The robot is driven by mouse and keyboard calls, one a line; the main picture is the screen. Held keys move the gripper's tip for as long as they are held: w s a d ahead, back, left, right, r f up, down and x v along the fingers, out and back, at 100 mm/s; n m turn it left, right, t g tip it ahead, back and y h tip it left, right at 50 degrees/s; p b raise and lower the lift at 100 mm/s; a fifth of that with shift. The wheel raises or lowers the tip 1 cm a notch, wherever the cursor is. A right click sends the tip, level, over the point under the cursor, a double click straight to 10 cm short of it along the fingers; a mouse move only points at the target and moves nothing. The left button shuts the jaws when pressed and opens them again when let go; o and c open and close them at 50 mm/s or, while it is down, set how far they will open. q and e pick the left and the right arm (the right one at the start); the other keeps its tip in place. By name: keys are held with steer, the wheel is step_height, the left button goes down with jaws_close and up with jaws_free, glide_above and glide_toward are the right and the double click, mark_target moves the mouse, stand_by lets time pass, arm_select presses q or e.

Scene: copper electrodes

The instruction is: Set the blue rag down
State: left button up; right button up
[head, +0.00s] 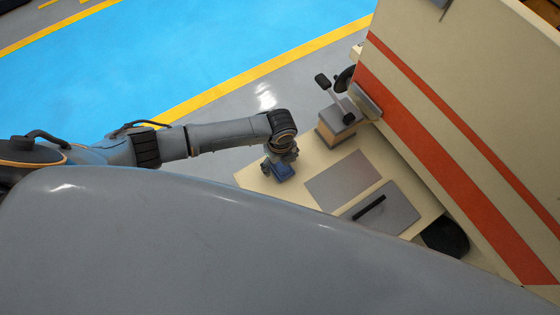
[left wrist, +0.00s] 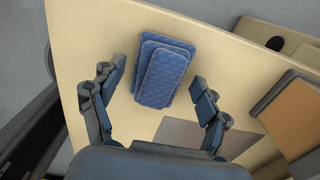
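The blue rag (left wrist: 165,72) is folded in a stepped stack and appears to lie flat on the cream worktop, near its edge. In the head view a part of the rag (head: 284,173) shows just below my left gripper (head: 281,158). In the left wrist view my left gripper (left wrist: 158,78) is open. Its two fingers stand apart on either side of the rag, with gaps visible between them and the cloth. I cannot tell exactly how high the fingers are above the worktop. My right gripper is not in view.
The cream worktop (head: 318,159) also carries a flat grey plate (head: 342,180), a darker plate with a black bar (head: 369,208), and an orange-sided block (head: 336,131) with a lever. A striped cream machine wall (head: 450,130) rises on the right. A large grey surface fills the foreground.

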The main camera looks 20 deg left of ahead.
mark_target(280, 163)
arm_select(q)
steer(key=shift+r, duration=0.45)
step_height(280, 163, up, 11)
steer(key=shift+r, duration=0.2)
stand_by(0.5)
